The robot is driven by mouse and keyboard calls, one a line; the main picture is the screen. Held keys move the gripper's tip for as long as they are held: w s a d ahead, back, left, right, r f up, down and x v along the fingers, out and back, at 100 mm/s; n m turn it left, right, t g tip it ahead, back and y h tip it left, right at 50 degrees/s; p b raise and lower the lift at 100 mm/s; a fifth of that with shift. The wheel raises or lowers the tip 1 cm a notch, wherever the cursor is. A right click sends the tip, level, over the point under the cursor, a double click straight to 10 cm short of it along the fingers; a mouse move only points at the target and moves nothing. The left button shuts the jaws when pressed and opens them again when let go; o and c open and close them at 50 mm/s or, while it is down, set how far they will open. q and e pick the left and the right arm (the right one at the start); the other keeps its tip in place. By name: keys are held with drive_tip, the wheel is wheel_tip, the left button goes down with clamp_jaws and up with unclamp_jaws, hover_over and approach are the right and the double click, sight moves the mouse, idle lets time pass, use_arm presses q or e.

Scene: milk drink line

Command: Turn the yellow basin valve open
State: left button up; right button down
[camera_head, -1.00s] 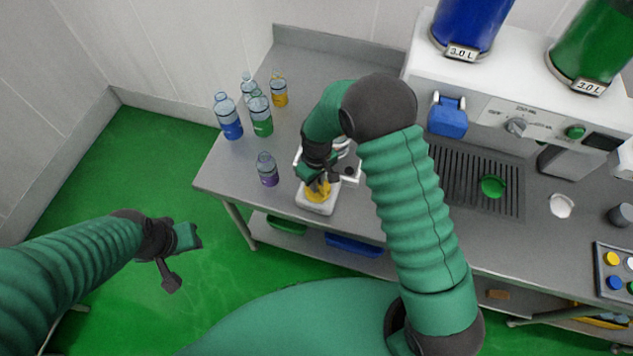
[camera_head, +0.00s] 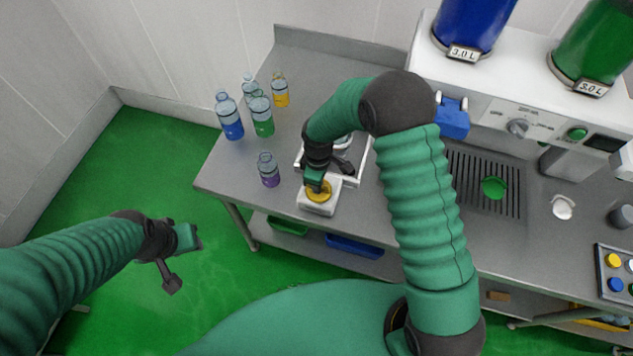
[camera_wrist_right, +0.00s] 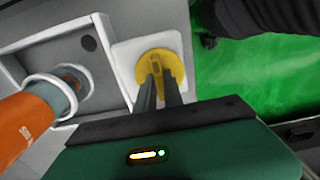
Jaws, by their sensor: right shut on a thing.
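The yellow basin valve (camera_head: 319,191) is a round yellow knob on a white square block at the table's front edge. It also shows in the right wrist view (camera_wrist_right: 174,66), where a raised bar runs across its middle. My right gripper (camera_wrist_right: 158,88) is over the knob with its two fingers close together, shut on the raised bar. In the head view my right gripper (camera_head: 315,182) hides part of the knob. My left gripper (camera_head: 184,262) hangs over the green floor, away from the table, with its fingers apart and nothing between them.
A white basin (camera_wrist_right: 58,60) adjoins the valve block, with an orange cylinder (camera_wrist_right: 28,125) by it. A purple-labelled bottle (camera_head: 269,171) stands left of the valve. Several bottles stand further back. A dispenser machine (camera_head: 500,95) is on the right.

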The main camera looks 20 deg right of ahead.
drive_tip(key=shift+s+d, duration=0.15)
drive_tip(key=c, duration=1.5)
unclamp_jaws()
drive_tip(key=shift+o, duration=0.2)
drive_tip(key=shift+d, duration=0.1)
wheel_tip(320, 180, up, 17)
drive_tip(key=b, duration=0.2)
drive_tip(key=shift+f, duration=0.1)
drive_tip(key=s+d+f+m+t+b, duration=0.1)
drive_tip(key=s+d+f+m+b, duration=0.1)
drive_tip(key=s+f+m, duration=0.2)
drive_tip(key=s+d+f+m+t+b, duration=0.1)
drive_tip(key=s+d+f+m+b, duration=0.1)
drive_tip(key=s+m, duration=0.5)
drive_tip(key=s+d+f, duration=0.1)
drive_tip(key=s+f, duration=0.1)
drive_tip(key=s, duration=0.1)
drive_tip(key=shift+s+d+t+b, duration=0.2)
drive_tip(key=shift+t+b, duration=0.1)
drive_tip(key=shift+b, duration=0.1)
